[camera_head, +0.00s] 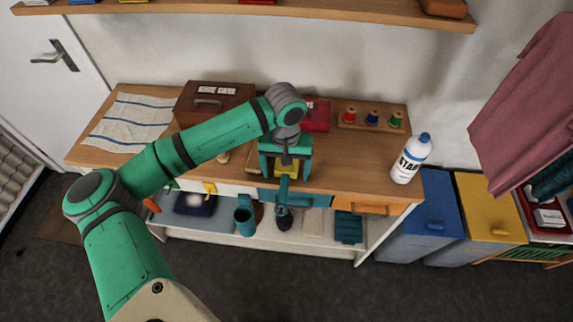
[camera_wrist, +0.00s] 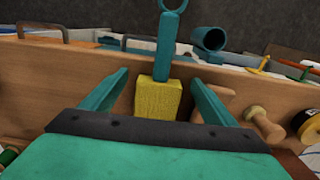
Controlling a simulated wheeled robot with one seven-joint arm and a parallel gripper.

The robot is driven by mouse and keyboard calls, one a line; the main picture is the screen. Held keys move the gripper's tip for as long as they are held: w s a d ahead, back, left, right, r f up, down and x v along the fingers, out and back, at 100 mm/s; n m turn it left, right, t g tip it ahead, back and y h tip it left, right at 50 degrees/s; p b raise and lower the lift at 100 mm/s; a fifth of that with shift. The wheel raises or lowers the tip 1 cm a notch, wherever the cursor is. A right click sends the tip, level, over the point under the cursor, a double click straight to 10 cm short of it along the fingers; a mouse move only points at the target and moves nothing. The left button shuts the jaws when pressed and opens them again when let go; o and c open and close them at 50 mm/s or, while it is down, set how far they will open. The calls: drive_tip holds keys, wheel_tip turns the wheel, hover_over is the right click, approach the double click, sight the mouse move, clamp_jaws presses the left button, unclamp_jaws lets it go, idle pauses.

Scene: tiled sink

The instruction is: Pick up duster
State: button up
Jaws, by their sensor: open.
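The duster (camera_head: 283,190) has a teal handle and a yellow block-shaped head. It lies on the wooden counter with its handle reaching over the front edge. In the wrist view, the yellow head (camera_wrist: 158,98) is just ahead of my palm and the handle ends in a ring at the top. My gripper (camera_head: 286,176) is over the duster. In the wrist view, my open gripper (camera_wrist: 160,78) has one teal finger on each side of the yellow head, with visible gaps. Whether the fingers touch the counter cannot be told.
On the counter (camera_head: 345,160) are a brown box (camera_head: 212,103), a striped cloth (camera_head: 128,122), a rack of thread spools (camera_head: 372,118) and a white bottle (camera_head: 410,160). A small wooden piece (camera_wrist: 265,126) stands right of my fingers in the wrist view. A shelf (camera_head: 300,8) hangs above.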

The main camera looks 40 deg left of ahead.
drive_tip(key=shift+f, duration=0.1)
drive_tip(key=shift+c, duration=0.2)
drive_tip(key=shift+w, duration=0.1)
drive_tip(key=c, duration=1.2)
